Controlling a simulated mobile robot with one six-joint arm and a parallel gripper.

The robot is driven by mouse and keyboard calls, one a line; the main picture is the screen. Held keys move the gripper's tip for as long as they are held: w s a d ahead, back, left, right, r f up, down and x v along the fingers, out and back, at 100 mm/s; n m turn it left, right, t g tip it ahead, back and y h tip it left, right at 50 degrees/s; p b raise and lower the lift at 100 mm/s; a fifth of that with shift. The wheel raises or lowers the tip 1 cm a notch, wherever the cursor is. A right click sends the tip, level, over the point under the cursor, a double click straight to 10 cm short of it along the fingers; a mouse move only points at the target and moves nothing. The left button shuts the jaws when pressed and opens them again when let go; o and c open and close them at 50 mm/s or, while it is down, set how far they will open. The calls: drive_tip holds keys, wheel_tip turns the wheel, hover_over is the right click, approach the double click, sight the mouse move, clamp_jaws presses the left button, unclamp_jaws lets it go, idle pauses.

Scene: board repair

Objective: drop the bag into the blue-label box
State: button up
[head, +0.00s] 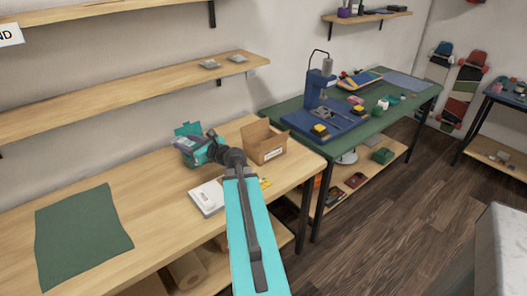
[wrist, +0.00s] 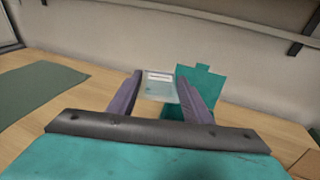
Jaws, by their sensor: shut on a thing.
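My gripper (wrist: 160,92) is shut on a small clear bag (wrist: 160,86) with a white label, held between its two purple-grey fingers in the wrist view. In the head view my gripper is over the back of the wooden bench, and the bag cannot be made out. A teal box-like thing with a raised flap (wrist: 194,77) stands just beyond the right finger; its flap also shows in the head view (head: 187,128). An open cardboard box (head: 266,147) with a pale label stands to the right of my gripper. I cannot make out a blue label on either.
A green mat (head: 82,236) lies on the bench's left part, with bare wood around it. A white item (head: 207,197) lies near the front edge. Two small flat items lie on the shelf (head: 130,95) above. A green-topped workbench (head: 395,122) with tools stands at the right.

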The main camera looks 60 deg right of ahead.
drive_tip(key=s+d+r+m+g+h+b, duration=0.2)
drive_tip(key=s+d+m+h+b, duration=0.1)
drive_tip(key=s+d, duration=0.6)
drive_tip(key=s+d+r+m+g+h+b, duration=0.2)
drive_tip(key=s+d+m+h, duration=0.3)
drive_tip(key=d, duration=1.3)
drive_tip(key=s+g+h+b, duration=0.1)
drive_tip(key=s+h, duration=0.2)
drive_tip(key=s, duration=0.2)
drive_tip(key=shift+s+d+m, duration=0.25)
drive_tip(key=shift+s+m, duration=0.05)
drive_tip(key=shift+m, duration=0.1)
drive_tip(key=shift+f, duration=0.1)
drive_tip(key=shift+f+b, duration=2.9)
drive_tip(key=shift+b, duration=0.55)
drive_tip(key=o, duration=1.1)
drive_tip(key=shift+o, duration=0.2)
